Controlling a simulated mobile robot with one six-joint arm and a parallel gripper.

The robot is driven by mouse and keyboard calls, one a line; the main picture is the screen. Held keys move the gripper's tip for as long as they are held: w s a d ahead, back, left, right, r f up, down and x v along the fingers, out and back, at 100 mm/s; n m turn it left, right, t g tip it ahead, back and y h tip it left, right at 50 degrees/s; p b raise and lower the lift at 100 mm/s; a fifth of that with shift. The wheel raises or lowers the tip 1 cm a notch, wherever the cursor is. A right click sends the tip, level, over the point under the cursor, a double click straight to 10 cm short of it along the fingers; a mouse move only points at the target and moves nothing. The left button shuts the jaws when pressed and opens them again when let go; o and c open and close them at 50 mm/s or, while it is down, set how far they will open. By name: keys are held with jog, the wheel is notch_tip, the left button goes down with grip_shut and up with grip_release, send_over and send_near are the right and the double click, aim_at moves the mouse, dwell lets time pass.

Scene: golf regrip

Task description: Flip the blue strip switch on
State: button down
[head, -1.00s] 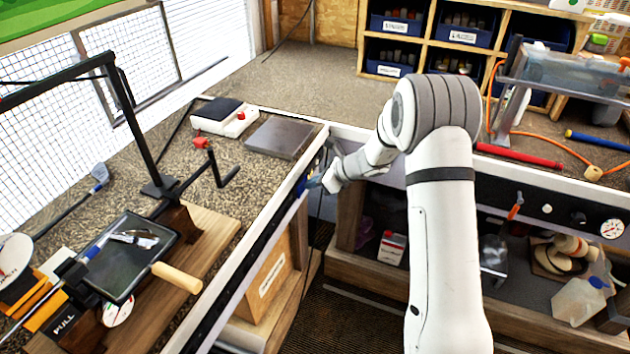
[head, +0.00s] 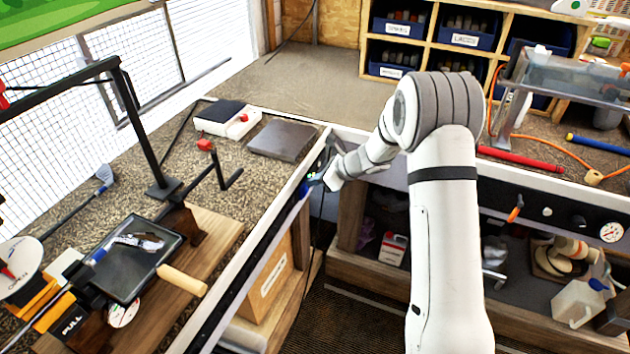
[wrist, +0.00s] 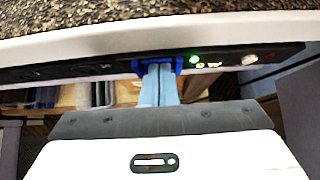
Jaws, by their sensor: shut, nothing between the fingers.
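The blue strip switch (wrist: 146,66) is on the dark power strip (wrist: 100,68) along the front edge of the left bench. In the wrist view my gripper (wrist: 160,70) is shut and empty, its pale blue fingertips right at the switch and hiding its middle. Touching or just short of it, I cannot tell. A green light (wrist: 194,59) glows on the strip just right of the switch. In the head view my gripper (head: 318,180) is at the bench front near the corner, with the blue switch (head: 303,189) beside its tips.
The bench edge (wrist: 160,38) runs just above the strip. A grey slab (head: 283,140) and a white-and-black scale (head: 228,118) lie on the bench above. A thin dark cable hangs below the corner. Open shelves with a white jug (head: 580,302) are to the right.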

jog(key=v, duration=1.3)
jog(key=shift+r+b, duration=0.2)
jog(key=shift+b, duration=0.15)
jog(key=shift+a, duration=0.1)
jog(key=s+d+r+n+h, duration=0.2)
jog(key=s+n, duration=0.5)
jog(key=s, duration=0.4)
jog(key=s+d+r+n+h, duration=0.3)
jog(key=s+n, duration=0.4)
jog(key=s, duration=0.3)
jog(key=s+d+r+n+h, duration=0.3)
jog(key=s+n, duration=0.5)
jog(key=s, duration=0.3)
jog(key=shift+s+d+r+g+h, duration=0.2)
jog(key=shift+s+d+g+h, duration=0.15)
jog(key=shift+d+h, duration=0.55)
jog(key=shift+d, duration=0.15)
